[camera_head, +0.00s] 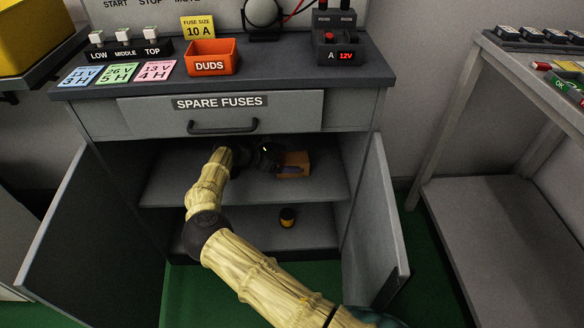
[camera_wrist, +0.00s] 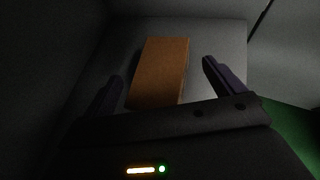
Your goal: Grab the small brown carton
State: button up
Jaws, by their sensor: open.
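The small brown carton (camera_head: 293,164) lies on the upper shelf (camera_head: 325,184) inside the open cabinet, toward the right side. My gripper (camera_head: 275,160) reaches into the cabinet from the left, with its fingers close to the carton. In the wrist view the carton (camera_wrist: 160,72) is ahead, its near end between the two open fingers (camera_wrist: 163,84). There is a gap between the carton and each finger, wider on the right. I cannot tell whether anything touches it.
Cabinet doors hang open at left (camera_head: 85,225) and right (camera_head: 385,220). The SPARE FUSES drawer (camera_head: 222,113) is shut above. The orange DUDS bin (camera_head: 210,57) sits on the top.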

jog(key=shift+w+d+f, duration=0.25)
jog(key=shift+d+f, duration=0.05)
jog(key=shift+d, duration=0.25)
jog(key=shift+c, duration=0.2)
jog(key=c, duration=1.4)
